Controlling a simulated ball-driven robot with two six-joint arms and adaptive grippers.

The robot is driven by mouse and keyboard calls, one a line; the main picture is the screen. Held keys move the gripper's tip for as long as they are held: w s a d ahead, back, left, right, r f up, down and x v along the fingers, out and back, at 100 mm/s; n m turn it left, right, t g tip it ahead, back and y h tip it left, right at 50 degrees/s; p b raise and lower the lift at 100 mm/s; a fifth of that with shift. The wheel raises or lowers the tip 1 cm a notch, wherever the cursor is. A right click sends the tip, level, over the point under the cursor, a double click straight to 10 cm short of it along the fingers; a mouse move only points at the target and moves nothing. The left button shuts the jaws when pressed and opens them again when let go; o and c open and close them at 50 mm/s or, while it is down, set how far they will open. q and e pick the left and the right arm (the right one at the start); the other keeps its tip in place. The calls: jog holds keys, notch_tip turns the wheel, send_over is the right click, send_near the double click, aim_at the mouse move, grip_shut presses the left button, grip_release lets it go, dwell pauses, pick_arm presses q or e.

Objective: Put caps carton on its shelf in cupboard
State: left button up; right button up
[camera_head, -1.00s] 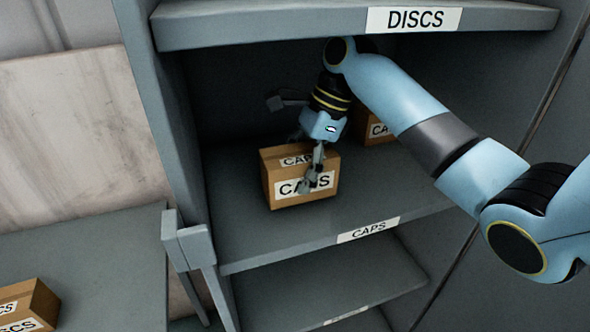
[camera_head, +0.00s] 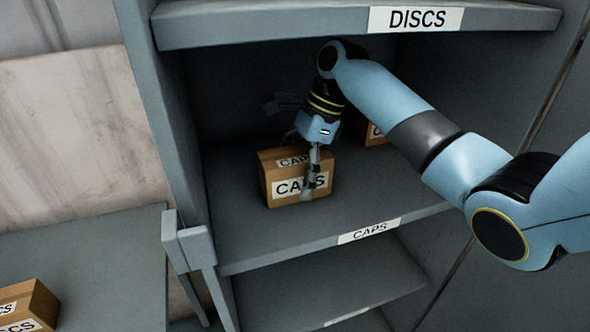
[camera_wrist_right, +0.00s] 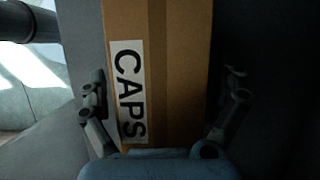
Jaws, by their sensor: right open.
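A brown caps carton (camera_head: 280,190) with white CAPS labels stands on the shelf marked CAPS (camera_head: 240,240) in the head view, left of the middle of that shelf. My right gripper (camera_head: 310,185) reaches down at the carton, with one finger in front of its right part. In the right wrist view the carton (camera_wrist_right: 180,70) lies between the two spread fingers of the right gripper (camera_wrist_right: 165,110), with gaps at both sides. The far finger is mostly hidden in the head view. My left gripper does not show.
A second CAPS carton (camera_head: 374,134) stands further back, partly behind my arm. The DISCS shelf (camera_head: 300,28) is close overhead. The cupboard's left wall (camera_head: 165,120) is near. A DISCS carton (camera_head: 25,305) sits on a grey surface (camera_head: 100,255) at lower left.

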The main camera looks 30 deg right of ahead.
jog(key=v, duration=0.3)
jog(key=s+d, duration=0.1)
jog(key=d, duration=0.3)
jog(key=s+d, duration=0.1)
jog(key=d, duration=0.2)
jog(key=d+b, duration=0.1)
jog(key=d, duration=0.3)
jog(key=shift+s+d, duration=0.35)
jog(key=shift+s, duration=0.05)
